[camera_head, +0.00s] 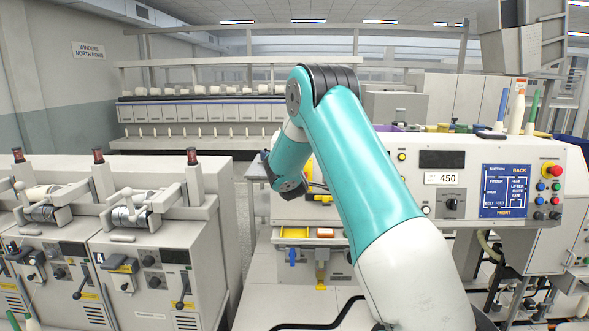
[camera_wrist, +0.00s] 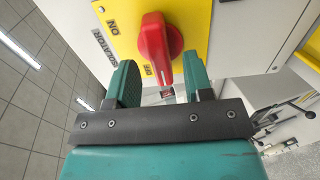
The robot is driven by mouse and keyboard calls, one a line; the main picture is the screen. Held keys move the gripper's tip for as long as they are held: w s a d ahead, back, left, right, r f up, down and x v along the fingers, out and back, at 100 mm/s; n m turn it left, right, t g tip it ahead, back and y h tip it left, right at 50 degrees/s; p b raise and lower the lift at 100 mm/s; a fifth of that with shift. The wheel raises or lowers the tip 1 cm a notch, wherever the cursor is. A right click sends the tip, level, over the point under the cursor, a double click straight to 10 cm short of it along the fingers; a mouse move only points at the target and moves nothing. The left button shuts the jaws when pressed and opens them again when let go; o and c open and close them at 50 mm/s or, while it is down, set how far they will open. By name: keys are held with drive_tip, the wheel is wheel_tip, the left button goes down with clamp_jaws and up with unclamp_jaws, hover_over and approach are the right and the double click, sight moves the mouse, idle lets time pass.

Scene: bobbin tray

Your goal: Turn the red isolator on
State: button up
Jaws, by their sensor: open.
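The red isolator (camera_wrist: 158,42) is a rotary knob with a raised grip on a yellow plate (camera_wrist: 193,16), in the wrist view. The grip's lower end lies close to the OFF word. My gripper (camera_wrist: 160,70) is open, with one teal finger to the left of the knob and one to the right. Gaps show between the fingers and the knob, and nothing is held. In the head view I cannot make out the knob; my arm covers much of the middle.
A control panel with a blue label board (camera_head: 505,190) and coloured buttons stands right of my arm. Grey winding machines (camera_head: 150,262) with levers fill the left. Cones and spools (camera_head: 518,110) stand on top of the right machine. A pale cabinet edge (camera_wrist: 285,20) flanks the yellow plate.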

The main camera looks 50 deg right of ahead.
drive_tip(key=shift+p+x, duration=0.45)
drive_tip(key=shift+x, duration=1.15)
clamp_jaws()
drive_tip(key=shift+f, duration=0.1)
